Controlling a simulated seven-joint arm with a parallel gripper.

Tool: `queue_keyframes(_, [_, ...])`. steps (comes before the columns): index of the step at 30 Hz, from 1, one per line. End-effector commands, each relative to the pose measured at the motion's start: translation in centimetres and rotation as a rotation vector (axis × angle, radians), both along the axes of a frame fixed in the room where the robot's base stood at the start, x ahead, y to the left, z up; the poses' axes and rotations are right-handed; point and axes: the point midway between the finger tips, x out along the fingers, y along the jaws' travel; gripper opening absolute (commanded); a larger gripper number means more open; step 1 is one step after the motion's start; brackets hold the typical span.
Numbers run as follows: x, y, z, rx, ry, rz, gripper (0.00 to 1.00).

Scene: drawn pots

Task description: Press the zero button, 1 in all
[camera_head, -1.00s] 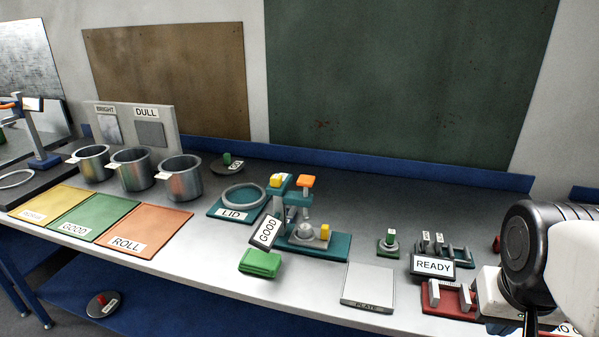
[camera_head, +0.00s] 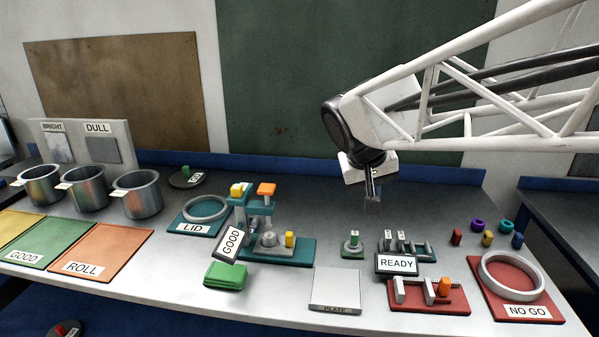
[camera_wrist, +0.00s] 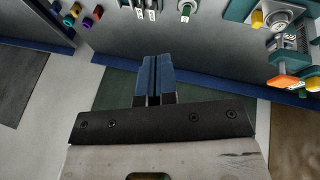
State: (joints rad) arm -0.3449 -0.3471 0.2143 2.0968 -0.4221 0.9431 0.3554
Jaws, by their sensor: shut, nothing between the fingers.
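My gripper (camera_head: 373,207) is shut and empty, in the air above the right half of the bench; its two blue fingers (camera_wrist: 155,78) lie together in the wrist view. No label reading "zero" is legible. A teal gauge stand (camera_head: 292,252) has an orange cap (camera_head: 266,189), a yellow cap (camera_head: 237,190) and a yellow knob (camera_head: 290,238).
A READY sign (camera_head: 397,264) stands before small tagged blocks. A red fixture (camera_head: 428,299) and a NO GO tray (camera_head: 522,310) lie at right. A PLATE pad (camera_head: 336,289) lies in front. Three metal pots (camera_head: 137,194) stand at left. Bare bench surrounds the green knob.

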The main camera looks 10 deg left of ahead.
Motion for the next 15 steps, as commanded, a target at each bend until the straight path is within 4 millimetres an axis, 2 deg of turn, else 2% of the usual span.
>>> queue_keyframes(1, [1.1,1.3,0.2,-0.012,-0.008,0.015,0.0])
queue_keyframes(6, [4.3,5.2,0.9,-0.048,-0.046,0.049,0.0])
queue_keyframes(15, [9.3,13.4,1.8,-0.103,-0.123,0.114,0.0])
